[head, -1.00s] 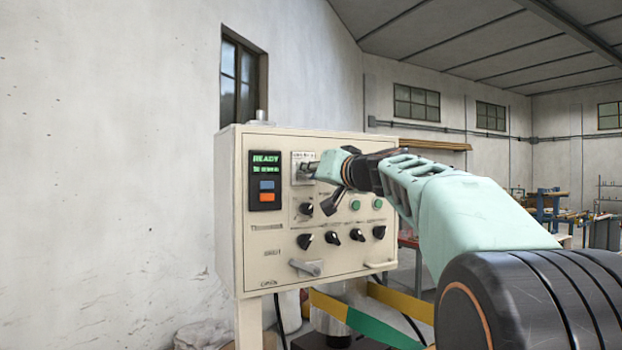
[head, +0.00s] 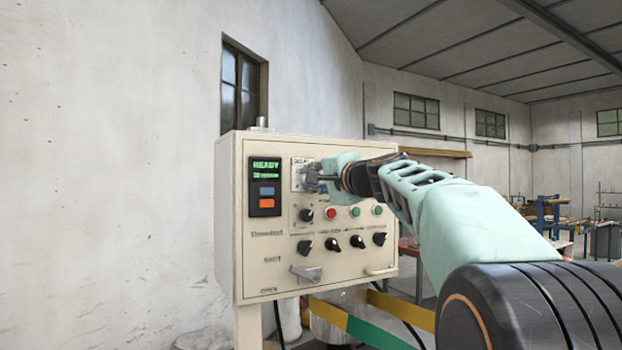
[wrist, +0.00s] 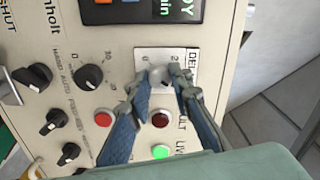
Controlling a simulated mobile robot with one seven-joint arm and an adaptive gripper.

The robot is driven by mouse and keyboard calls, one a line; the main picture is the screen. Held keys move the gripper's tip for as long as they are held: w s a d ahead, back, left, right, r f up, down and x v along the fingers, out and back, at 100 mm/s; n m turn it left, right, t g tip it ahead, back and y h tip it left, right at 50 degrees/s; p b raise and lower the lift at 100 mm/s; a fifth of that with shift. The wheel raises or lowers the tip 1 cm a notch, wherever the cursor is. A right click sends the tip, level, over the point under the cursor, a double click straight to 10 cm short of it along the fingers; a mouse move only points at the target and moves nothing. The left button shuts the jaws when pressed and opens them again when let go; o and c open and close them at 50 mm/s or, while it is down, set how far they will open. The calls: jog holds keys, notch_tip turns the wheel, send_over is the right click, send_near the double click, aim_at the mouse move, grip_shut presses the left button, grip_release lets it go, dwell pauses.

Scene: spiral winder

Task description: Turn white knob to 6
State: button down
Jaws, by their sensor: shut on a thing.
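The white knob (wrist: 158,75) sits on a light plate (wrist: 150,57) with small numerals, of which 0 and 2 can be read, on the control panel (head: 270,222). My gripper (wrist: 160,86) is shut on the knob, one finger on each side of it. In the head view my gripper (head: 313,178) reaches the panel's upper middle from the right and largely hides the knob. The pointer's exact setting cannot be read, and the mark 6 cannot be made out.
A display reading READY (head: 265,168) is left of the knob. Below are a black knob (head: 305,215), a red button (head: 331,212), green buttons and a row of black switches (head: 357,241). A handle (head: 306,273) sticks out low on the panel.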

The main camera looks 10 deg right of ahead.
jog(key=shift+m+p, duration=3.45)
jog(key=shift+m, duration=6.55)
jog(key=c, duration=1.7)
grip_release()
jog(key=shift+c, duration=0.2)
